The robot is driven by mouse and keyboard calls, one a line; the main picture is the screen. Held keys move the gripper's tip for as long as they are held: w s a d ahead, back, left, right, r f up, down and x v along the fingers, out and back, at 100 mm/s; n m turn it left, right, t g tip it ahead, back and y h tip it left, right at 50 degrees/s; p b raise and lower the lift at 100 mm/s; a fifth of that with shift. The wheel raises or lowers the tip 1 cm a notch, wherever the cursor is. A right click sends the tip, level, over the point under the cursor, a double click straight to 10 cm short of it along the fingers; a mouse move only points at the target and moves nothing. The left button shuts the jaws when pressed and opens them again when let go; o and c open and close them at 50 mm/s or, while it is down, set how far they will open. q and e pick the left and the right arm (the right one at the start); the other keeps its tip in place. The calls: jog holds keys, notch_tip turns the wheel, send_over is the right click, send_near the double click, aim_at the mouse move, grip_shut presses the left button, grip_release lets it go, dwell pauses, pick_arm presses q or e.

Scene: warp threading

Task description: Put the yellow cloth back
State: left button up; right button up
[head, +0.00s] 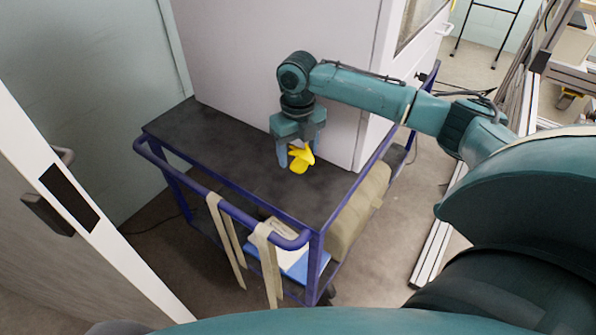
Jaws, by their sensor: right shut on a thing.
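The yellow cloth (302,160) is a small crumpled piece at the dark top of the blue-framed cart (215,150). My right gripper (299,157) points down over the cart top and is shut on the cloth, which bulges out between and in front of the fingers. The cloth is at or just above the surface; I cannot tell whether it touches. My left gripper is not in view.
A large white cabinet (270,60) stands along the back of the cart. Beige straps (226,240) hang from the cart's blue handle (225,207). A beige bundle (358,210) is at its right side. A door (70,200) is at left. The cart top's left part is clear.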

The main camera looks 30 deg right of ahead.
aim_at(298, 149)
notch_tip(298, 149, down, 6)
jog(key=shift+r, duration=0.15)
dwell(0.3)
jog(key=o, duration=0.9)
notch_tip(298, 149, up, 12)
jog(key=shift+r, duration=0.1)
dwell(0.4)
